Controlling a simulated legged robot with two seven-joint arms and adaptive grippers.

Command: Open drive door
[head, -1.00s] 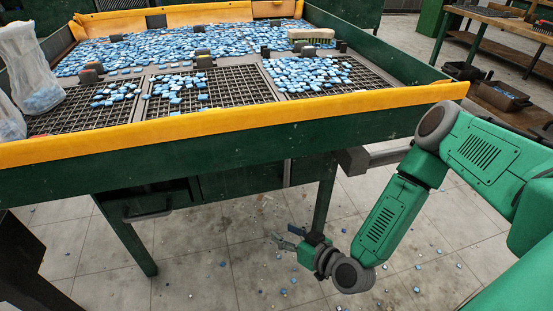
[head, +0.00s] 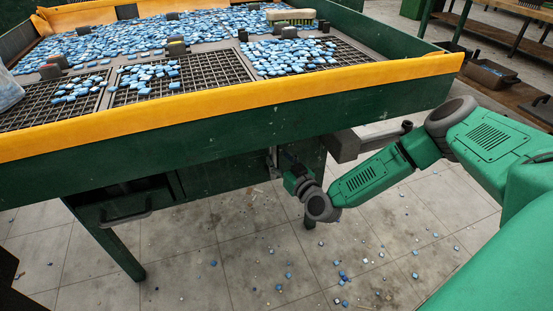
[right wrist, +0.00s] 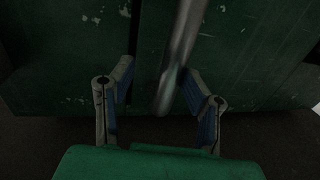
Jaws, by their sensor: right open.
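The green drive door (head: 222,172) is a dark panel under the table; it looks closed. In the right wrist view, scuffed green panels (right wrist: 240,60) with a dark vertical seam fill the background. A grey bar handle (right wrist: 182,50) stands out from them, its lower end between my fingers. My right gripper (right wrist: 162,92) is open, one finger on each side of the handle, the right finger closer to it. In the head view, my right gripper (head: 284,163) is under the table's front rail, close to the door's right edge; its fingertips are hard to make out. My left gripper is not in view.
The table's yellow front rail (head: 230,107) overhangs the gripper. A grey beam (head: 345,146) sticks out at its right. A drawer front with a handle (head: 126,217) is at the left.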

